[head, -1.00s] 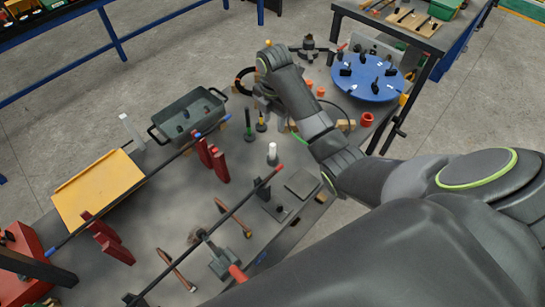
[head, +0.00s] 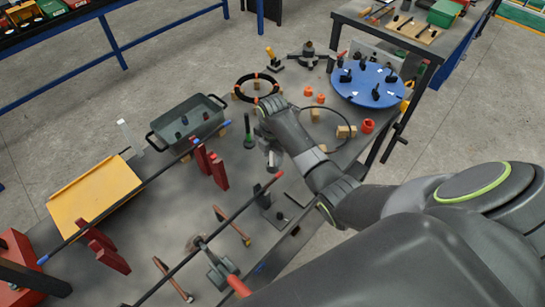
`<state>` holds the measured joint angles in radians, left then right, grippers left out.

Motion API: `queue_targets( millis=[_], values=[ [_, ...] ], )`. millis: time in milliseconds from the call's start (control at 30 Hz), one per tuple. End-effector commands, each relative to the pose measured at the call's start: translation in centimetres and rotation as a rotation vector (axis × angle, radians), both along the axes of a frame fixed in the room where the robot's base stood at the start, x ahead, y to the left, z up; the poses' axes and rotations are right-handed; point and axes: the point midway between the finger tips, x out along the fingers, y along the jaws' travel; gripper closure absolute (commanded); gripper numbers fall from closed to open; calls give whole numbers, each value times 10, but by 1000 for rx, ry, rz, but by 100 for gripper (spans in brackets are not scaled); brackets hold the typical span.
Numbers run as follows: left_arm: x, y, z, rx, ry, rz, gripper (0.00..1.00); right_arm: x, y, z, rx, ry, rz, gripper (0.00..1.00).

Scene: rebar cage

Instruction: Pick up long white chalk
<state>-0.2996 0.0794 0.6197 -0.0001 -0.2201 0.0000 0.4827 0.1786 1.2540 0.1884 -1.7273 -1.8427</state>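My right gripper (head: 271,150) reaches in from the right and points down over the middle of the grey table (head: 185,225). It is at the spot where a short upright white stick, probably the chalk, stood on a dark base. The gripper now covers most of that stick; only a pale grey patch shows by the fingertips. I cannot tell whether the fingers are open or closed, or whether they touch the stick. My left gripper is not in view.
A long dark rod (head: 222,228) with a red tip runs close in front. A grey bin (head: 190,127), red uprights (head: 218,170), a black ring (head: 257,87) and a blue disc (head: 368,85) surround the area.

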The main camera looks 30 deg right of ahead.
Motion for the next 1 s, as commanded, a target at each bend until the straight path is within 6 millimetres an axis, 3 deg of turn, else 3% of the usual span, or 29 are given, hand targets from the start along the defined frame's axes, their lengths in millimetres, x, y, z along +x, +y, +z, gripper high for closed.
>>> queue_targets(
  millis=[133,367,667,1000],
  values=[
    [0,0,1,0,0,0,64,0,0,-10,0,0,0,60],
    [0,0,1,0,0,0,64,0,0,-11,0,-1,1,61],
    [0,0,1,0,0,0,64,0,0,-10,0,-1,1,100],
    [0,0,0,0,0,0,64,0,0,-8,-1,-1,0,100]
  ],
)
